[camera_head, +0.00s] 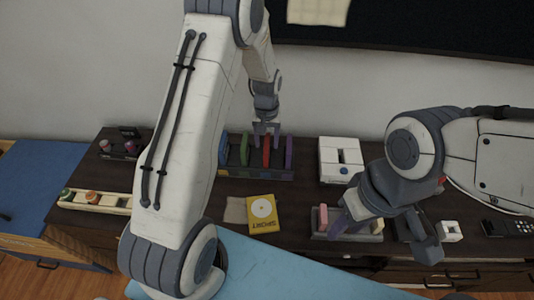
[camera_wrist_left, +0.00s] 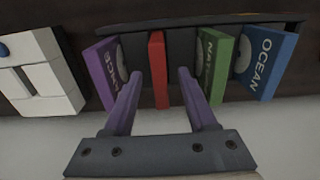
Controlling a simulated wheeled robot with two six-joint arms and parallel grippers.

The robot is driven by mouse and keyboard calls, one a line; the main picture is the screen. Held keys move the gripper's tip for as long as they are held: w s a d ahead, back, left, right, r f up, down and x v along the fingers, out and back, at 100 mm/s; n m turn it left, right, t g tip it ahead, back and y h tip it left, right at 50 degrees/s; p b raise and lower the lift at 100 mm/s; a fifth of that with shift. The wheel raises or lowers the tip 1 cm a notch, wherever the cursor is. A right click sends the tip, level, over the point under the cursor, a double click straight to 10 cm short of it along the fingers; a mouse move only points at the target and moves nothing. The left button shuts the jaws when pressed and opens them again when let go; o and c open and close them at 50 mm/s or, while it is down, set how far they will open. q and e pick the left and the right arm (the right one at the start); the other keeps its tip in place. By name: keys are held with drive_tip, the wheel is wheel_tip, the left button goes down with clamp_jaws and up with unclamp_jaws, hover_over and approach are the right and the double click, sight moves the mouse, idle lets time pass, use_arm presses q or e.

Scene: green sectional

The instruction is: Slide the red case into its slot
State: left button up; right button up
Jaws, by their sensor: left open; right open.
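The red case (camera_head: 266,151) stands upright in a dark rack (camera_head: 285,176) at the back of the table, between a green case (camera_head: 244,149) and a purple case (camera_head: 289,154). It also shows in the left wrist view (camera_wrist_left: 158,72), edge-on. My left gripper (camera_head: 266,127) is open right above the red case. In the left wrist view its two purple fingers (camera_wrist_left: 159,82) are on either side of the case, with a gap on each side. My right gripper (camera_head: 347,222) is at the right, low by a small tray, and open; its own arm partly hides it.
A blue case (camera_wrist_left: 267,62) is also in the rack. A yellow case marked SPORT (camera_head: 262,213) lies in front. A white box-like device (camera_head: 340,160) stands right of the rack. A small tray with a pink block (camera_head: 321,217) is near my right gripper. My left arm hides part of the table.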

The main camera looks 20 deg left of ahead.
use_arm(q)
drive_tip(key=shift+w+f+p, duration=0.1)
drive_tip(key=shift+f+p, duration=0.5)
drive_tip(key=shift+f, duration=1.8)
clamp_jaws()
drive_tip(key=shift+r, duration=0.1)
